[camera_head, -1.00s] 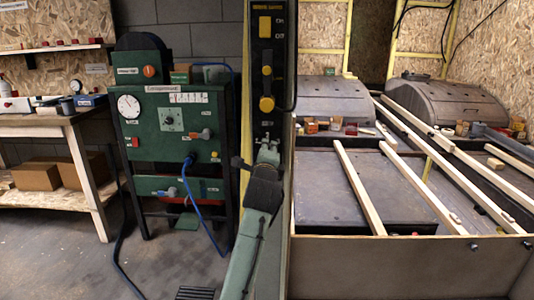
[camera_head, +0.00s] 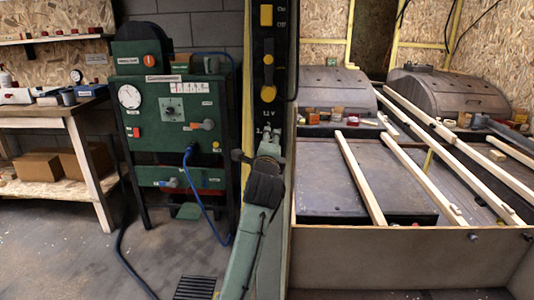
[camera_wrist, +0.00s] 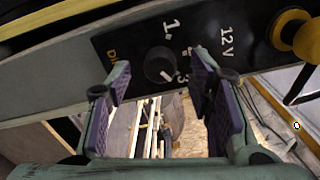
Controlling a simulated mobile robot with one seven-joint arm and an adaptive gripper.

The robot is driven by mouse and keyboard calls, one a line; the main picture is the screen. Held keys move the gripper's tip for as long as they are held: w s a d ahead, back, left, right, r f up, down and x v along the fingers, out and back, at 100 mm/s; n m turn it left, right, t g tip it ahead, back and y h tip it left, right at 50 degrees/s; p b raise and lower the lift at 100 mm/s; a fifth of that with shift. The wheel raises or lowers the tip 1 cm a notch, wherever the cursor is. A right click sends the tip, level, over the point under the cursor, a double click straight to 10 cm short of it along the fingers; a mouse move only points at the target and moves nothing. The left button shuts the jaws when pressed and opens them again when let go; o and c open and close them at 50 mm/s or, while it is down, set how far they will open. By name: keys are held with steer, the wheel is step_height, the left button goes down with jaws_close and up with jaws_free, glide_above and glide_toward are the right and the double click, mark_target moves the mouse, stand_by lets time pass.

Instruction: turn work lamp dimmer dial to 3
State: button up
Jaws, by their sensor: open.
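The dimmer dial (camera_wrist: 159,64) is a round black knob on a black panel in the wrist view. A "1" is printed above it and a "3" at its lower right, partly hidden by a finger. A pale mark shows at the dial's lower right edge, on the side of the 3; I cannot read the exact setting. My gripper (camera_wrist: 160,70) is open, its purple-padded fingers on either side of the dial, with no clear contact. In the head view my gripper (camera_head: 268,140) is at the lower part of the tall black panel (camera_head: 268,60), and the dial is hidden.
The head view shows a green machine (camera_head: 175,120) to the left, a wooden bench (camera_head: 70,120), and a trailer bed with timber strips (camera_head: 360,180) to the right.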

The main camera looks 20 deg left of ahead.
steer(key=v, duration=1)
steer(key=shift+r, duration=0.1)
